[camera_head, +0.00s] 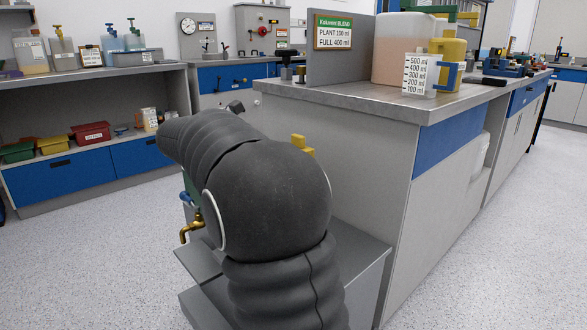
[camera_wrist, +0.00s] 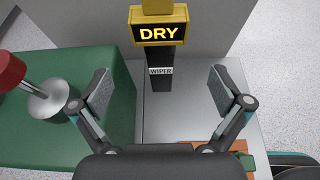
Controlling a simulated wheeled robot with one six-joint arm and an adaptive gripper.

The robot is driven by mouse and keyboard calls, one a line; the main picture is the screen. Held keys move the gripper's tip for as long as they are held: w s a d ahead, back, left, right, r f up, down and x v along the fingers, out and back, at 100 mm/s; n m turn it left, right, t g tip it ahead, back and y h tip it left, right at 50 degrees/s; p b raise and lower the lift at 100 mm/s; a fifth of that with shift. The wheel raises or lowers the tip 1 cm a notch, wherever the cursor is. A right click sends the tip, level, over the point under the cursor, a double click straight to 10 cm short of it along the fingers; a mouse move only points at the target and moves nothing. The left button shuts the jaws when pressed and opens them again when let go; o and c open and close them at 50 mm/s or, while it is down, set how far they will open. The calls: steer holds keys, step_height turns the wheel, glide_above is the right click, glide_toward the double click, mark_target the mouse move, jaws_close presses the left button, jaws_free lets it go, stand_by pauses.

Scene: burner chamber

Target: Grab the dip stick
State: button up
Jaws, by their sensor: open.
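In the wrist view my gripper (camera_wrist: 163,93) is open, with its fingers wide apart and nothing between the pads. Beyond the fingertips stands a dark upright post (camera_wrist: 161,84) with a "WIPER" label. A yellow box (camera_wrist: 160,32) reading "DRY" is on it, with a yellow block (camera_wrist: 158,6) above, cut by the top edge. At the left a red knob (camera_wrist: 9,71) on a metal rod rises from a silver dome (camera_wrist: 47,101) on a green body (camera_wrist: 60,140). I cannot tell for certain which part is the dip stick. In the head view my arm hides the gripper.
In the head view a grey bench (camera_head: 400,107) stands close on the right, with a clear tank (camera_head: 398,52) and a scale card (camera_head: 415,75) on top. A brass tap (camera_head: 191,230) shows left of my arm. The floor (camera_head: 90,260) at left is clear.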

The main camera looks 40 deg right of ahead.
steer(key=b+x, duration=0.1)
steer(key=x, duration=1.2)
steer(key=shift+f+b, duration=0.2)
steer(key=shift+b, duration=0.2)
steer(key=c, duration=1.1)
steer(key=shift+r, duration=0.1)
